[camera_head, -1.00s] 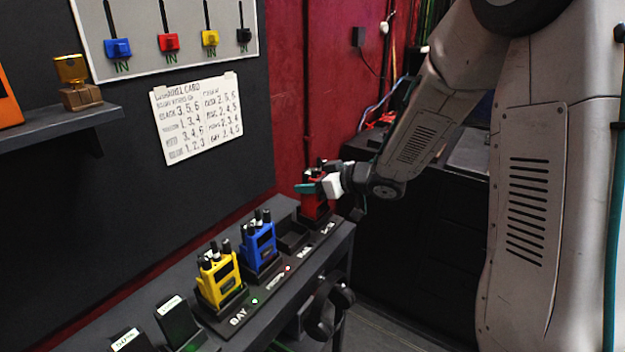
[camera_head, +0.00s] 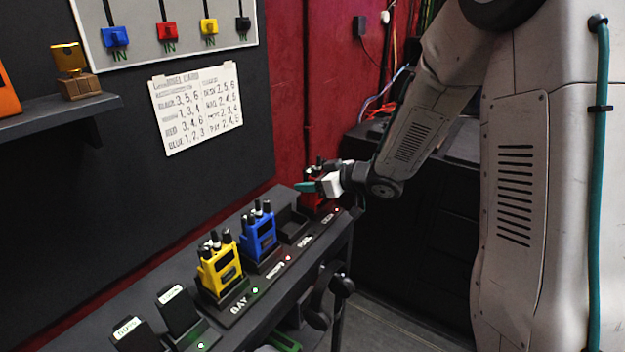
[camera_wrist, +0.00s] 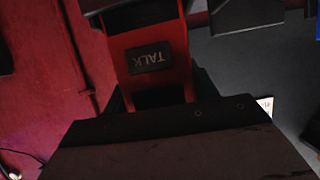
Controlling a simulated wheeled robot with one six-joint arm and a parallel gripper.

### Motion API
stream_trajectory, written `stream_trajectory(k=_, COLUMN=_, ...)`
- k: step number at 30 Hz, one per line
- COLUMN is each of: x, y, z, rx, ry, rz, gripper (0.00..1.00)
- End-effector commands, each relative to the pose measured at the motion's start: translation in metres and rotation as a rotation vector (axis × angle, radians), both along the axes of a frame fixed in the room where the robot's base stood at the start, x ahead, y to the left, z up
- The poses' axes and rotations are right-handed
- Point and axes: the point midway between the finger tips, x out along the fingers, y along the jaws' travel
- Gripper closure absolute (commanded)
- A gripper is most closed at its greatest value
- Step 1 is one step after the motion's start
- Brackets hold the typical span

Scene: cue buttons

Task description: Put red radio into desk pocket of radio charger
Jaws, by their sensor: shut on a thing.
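The red radio (camera_head: 313,203) stands roughly upright at the far right pocket of the dark radio charger (camera_head: 246,307). My gripper (camera_head: 314,186) is shut on the radio's upper part from the right. The pocket's label is too small to read surely, and my gripper hides part of the radio. Its base appears to be in the pocket, but I cannot tell how deep. In the wrist view the red radio (camera_wrist: 180,45) shows its dark TALK button, close to my gripper.
A yellow radio (camera_head: 220,268) and a blue radio (camera_head: 259,236) stand in charger pockets to the left. An empty pocket (camera_head: 292,226) lies between the blue and red radios. A channel card (camera_head: 197,108) hangs on the dark wall behind. Dark stands (camera_head: 178,312) are at front left.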

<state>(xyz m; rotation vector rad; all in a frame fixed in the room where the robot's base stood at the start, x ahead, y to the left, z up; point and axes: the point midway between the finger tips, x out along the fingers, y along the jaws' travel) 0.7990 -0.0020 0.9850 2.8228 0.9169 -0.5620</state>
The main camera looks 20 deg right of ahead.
Motion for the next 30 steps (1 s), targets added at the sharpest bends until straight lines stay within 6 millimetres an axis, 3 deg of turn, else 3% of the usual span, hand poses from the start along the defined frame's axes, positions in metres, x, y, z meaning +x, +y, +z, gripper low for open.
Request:
stream_trajectory(k=2, x=0.0, y=0.0, z=0.001, rx=0.001, ry=-0.001, rz=0.0, gripper=0.7)
stream_trajectory(k=3, x=0.0, y=0.0, z=0.001, rx=0.001, ry=-0.001, rz=0.0, gripper=0.39)
stream_trajectory(k=6, x=0.0, y=0.0, z=0.001, rx=0.001, ry=-0.001, rz=0.0, gripper=0.17)
stream_trajectory(k=17, x=-0.005, y=-0.004, z=0.004, rx=0.0, ry=-0.001, rz=-0.001, gripper=0.17)
stream_trajectory(k=30, x=-0.054, y=-0.04, z=0.028, rx=0.001, ry=-0.002, rz=-0.002, gripper=0.17)
